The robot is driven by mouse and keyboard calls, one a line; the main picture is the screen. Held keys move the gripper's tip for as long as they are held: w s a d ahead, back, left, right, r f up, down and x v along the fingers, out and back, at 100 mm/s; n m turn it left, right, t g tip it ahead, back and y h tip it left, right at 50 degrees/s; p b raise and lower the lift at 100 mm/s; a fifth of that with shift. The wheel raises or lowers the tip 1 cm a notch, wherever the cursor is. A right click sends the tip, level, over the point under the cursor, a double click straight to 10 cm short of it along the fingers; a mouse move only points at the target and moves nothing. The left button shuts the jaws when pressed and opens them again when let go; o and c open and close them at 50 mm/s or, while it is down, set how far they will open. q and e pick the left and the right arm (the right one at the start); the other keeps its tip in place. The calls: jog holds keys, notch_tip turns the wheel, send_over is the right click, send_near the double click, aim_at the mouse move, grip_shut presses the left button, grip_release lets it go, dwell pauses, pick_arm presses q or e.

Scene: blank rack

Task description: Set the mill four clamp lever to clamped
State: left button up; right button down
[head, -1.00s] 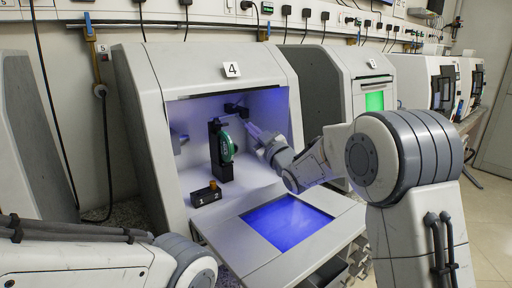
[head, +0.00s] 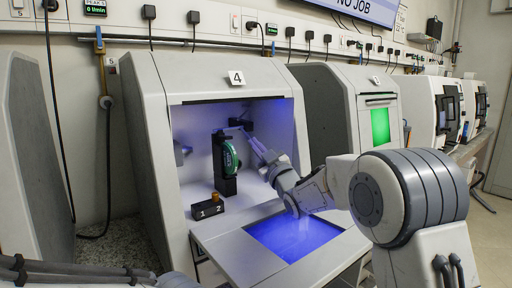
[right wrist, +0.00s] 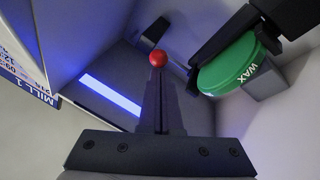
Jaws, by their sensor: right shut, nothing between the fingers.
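Mill four (head: 137,125) stands open, with a "4" tag on top. In its lit chamber a green wax disc (head: 231,157) sits upright in a black holder (head: 227,186); the disc also shows in the right wrist view (right wrist: 228,66). My right gripper (head: 252,139) is inside the chamber, shut and empty, right of the disc. In the right wrist view, a red ball knob (right wrist: 157,58) shows right at the tips of my shut fingers (right wrist: 161,75); I cannot tell if they touch. The rest of its lever is hard to make out. My left gripper is out of view.
A black block marked 1 and 2 (head: 207,209) with a brass knob stands at the chamber's front left. The lowered door with a blue window (head: 292,237) lies in front. Another mill with a green window (head: 380,125) stands at right.

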jog(key=s+d+r, duration=0.6)
jog(key=d+r, duration=0.4)
jog(key=r, duration=0.1)
jog(key=shift+s+p, duration=0.15)
jog(key=shift+p, duration=0.25)
jog(key=shift+r, duration=0.1)
